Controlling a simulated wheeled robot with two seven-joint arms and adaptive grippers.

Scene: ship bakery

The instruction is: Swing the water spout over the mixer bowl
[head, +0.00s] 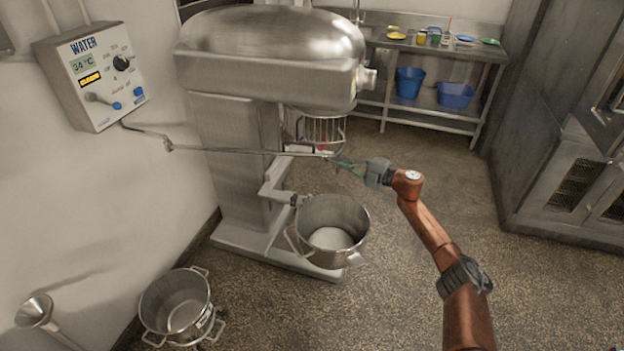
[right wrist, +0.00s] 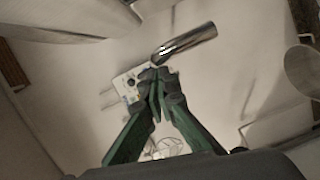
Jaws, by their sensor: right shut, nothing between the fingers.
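The water spout (head: 245,151) is a thin steel pipe. It runs from below the white water panel (head: 92,75) rightward across the front of the mixer (head: 235,120). Its free end meets the fingertips of my right gripper (head: 338,161) in the head view. In the right wrist view the shiny spout end (right wrist: 187,42) lies just past the closed green fingers (right wrist: 158,82), not between them. The steel mixer bowl (head: 350,212) sits on the mixer's arm, lower in the picture than the spout end. I cannot tell whether the end is directly above it. My left gripper is out of view.
A wire guard (head: 325,129) hangs under the mixer head, close behind the spout end. A steel pot (head: 150,302) and a funnel (head: 36,309) are at the lower left. A steel table (head: 425,47) with blue tubs stands at the back. The floor right of the bowl is clear.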

